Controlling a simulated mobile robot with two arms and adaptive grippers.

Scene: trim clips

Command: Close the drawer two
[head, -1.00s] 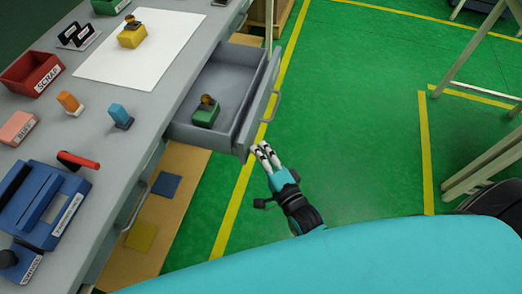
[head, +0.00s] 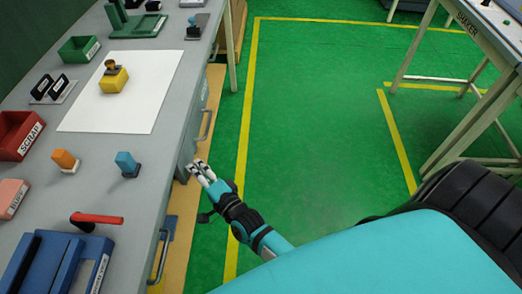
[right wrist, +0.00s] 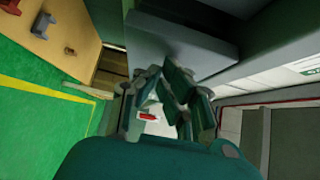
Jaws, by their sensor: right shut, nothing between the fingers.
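The drawer (head: 204,98) at the workbench's right side is in, its grey front about flush under the tabletop edge. Its inside and contents are hidden. Its handle (head: 207,124) sticks out from the front. My right gripper (head: 202,172) is shut and empty, with its fingertips beside the near lower corner of that front; I cannot tell whether they touch it. In the right wrist view the fingers (right wrist: 168,98) are just below a grey panel (right wrist: 180,42). My left gripper is out of view.
A second handle (head: 160,258) is nearer along the workbench (head: 150,190). On top are a white sheet (head: 130,85) with a yellow stamp block (head: 113,80), a red scrap bin (head: 18,134) and a blue fixture (head: 60,265). Green floor (head: 310,130) right of the bench is clear.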

